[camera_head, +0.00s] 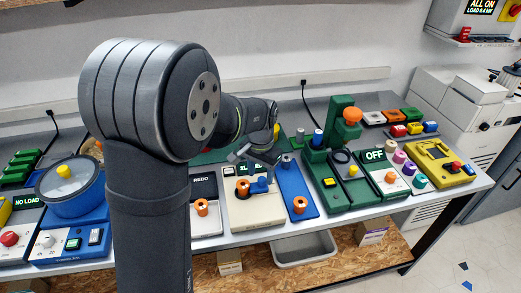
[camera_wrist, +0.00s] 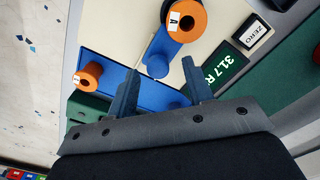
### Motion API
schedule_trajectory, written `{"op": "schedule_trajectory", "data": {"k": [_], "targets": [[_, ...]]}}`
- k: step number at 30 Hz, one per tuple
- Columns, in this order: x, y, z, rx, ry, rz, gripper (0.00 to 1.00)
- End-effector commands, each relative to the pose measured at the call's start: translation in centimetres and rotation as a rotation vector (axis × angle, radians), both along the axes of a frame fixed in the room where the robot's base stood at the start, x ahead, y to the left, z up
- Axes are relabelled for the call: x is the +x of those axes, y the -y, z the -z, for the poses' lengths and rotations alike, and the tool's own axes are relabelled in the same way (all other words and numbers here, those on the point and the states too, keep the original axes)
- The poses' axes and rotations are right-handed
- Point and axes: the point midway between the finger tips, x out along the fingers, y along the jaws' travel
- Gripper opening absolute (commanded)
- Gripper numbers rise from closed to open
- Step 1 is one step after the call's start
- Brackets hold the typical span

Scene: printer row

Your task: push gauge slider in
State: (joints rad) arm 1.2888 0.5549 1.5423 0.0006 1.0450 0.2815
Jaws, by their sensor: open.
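The gauge is a cream box (camera_head: 255,211) at the middle of the bench. It also shows in the wrist view (camera_wrist: 212,22), with a green display reading about 31.7 and a ZERO label. A blue slider (camera_wrist: 160,48) with a rounded end lies on it, beside an orange cylinder labelled A (camera_wrist: 186,19). My gripper (camera_wrist: 160,78) is open and empty, its two dark fingers apart. The slider's rounded end lies just ahead of the gap between them. Whether they touch it I cannot tell. In the head view my gripper (camera_head: 254,158) is over the gauge's back part.
A blue plate (camera_head: 290,182) with an orange knob (camera_head: 300,204) lies right of the gauge. A REDO box (camera_head: 205,208) with another orange knob stands to the left. A green press (camera_head: 340,125) stands at the back right. My arm hides part of the left bench.

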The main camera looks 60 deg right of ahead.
Motion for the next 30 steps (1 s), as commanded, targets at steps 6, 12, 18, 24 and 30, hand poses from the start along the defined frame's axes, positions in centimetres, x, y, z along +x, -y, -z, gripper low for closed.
{"op": "schedule_trajectory", "data": {"k": [6, 12, 18, 24, 30], "targets": [[0.0, 0.0, -5.0, -0.005, 0.001, 0.0, 0.47], [0.0, 0.0, -10.0, -0.005, 0.002, 0.0, 0.47], [0.0, 0.0, -13.9, -0.002, 0.001, 0.0, 0.47], [0.1, 0.0, -15.7, 0.0, 0.001, 0.0, 0.47], [0.0, -0.1, -16.1, 0.001, 0.0, 0.0, 0.47]]}}
